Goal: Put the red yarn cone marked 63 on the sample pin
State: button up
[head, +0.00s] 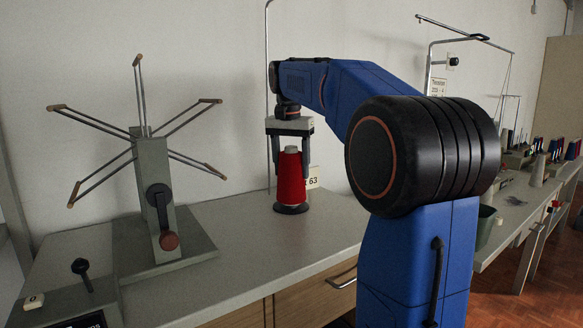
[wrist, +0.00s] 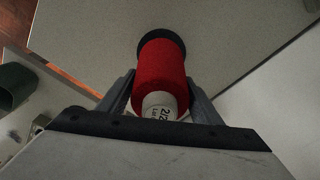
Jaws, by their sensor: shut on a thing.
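The red yarn cone (head: 291,178) stands upright over a round black base (head: 291,209) on the grey bench. My gripper (head: 290,168) points down over it, with one finger on each side, shut on the cone. In the wrist view the red cone (wrist: 162,72) lies between my two fingers (wrist: 160,88), its pale printed top nearest the camera and the black disc (wrist: 162,38) at its far end. A card (head: 313,178) ending in 63 is partly hidden behind the cone. No bare pin shows; whether one is inside the cone is hidden.
A yarn winder (head: 155,190) with spread arms stands on the left. A thin metal pole (head: 267,70) rises behind my gripper. Several coloured cones (head: 562,145) stand far right, with a green bin (head: 485,226) nearer. The bench front right of the winder is clear.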

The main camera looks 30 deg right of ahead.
jog(key=shift+f, duration=0.45)
dwell(0.3)
jog(key=o, duration=1.3)
jog(key=r, duration=0.5)
jog(key=a+r, duration=0.1)
jog(key=r, duration=0.5)
jog(key=s+r, duration=0.1)
jog(key=r, duration=0.5)
jog(key=shift+s+a+r, duration=0.1)
jog(key=shift+a+r, duration=0.05)
jog(key=shift+a, duration=0.2)
